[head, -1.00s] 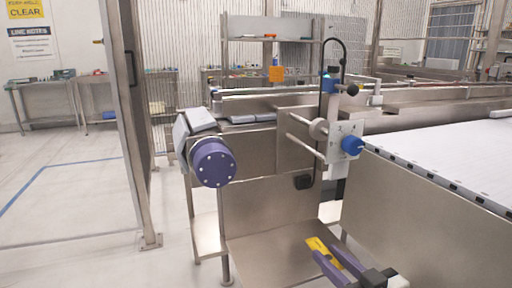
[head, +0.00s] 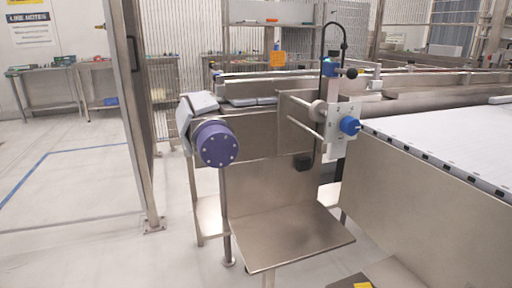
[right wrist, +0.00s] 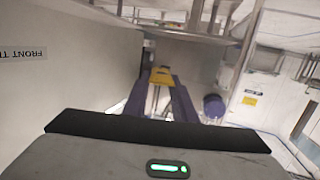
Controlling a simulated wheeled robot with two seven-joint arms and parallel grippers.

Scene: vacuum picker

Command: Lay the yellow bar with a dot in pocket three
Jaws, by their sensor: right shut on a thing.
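The yellow bar (right wrist: 162,76) is between the two purple fingers of my right gripper (right wrist: 162,90) in the right wrist view. The gripper is shut on it, and the bar shows beyond the fingertips. A dot on it cannot be made out. In the head view a small yellow patch (head: 363,285) shows at the bottom edge on a dark flat piece; I cannot tell whether it is the bar. No pocket can be made out in either view. My left gripper is in neither view.
A bare steel shelf (head: 290,238) stands below the conveyor end with its purple roller drum (head: 216,143). A blue-knobbed bracket (head: 345,125) sticks up beside it. A white belt (head: 450,145) runs at right. A post and mesh guard (head: 143,120) stand left; open floor (head: 80,210) lies beyond.

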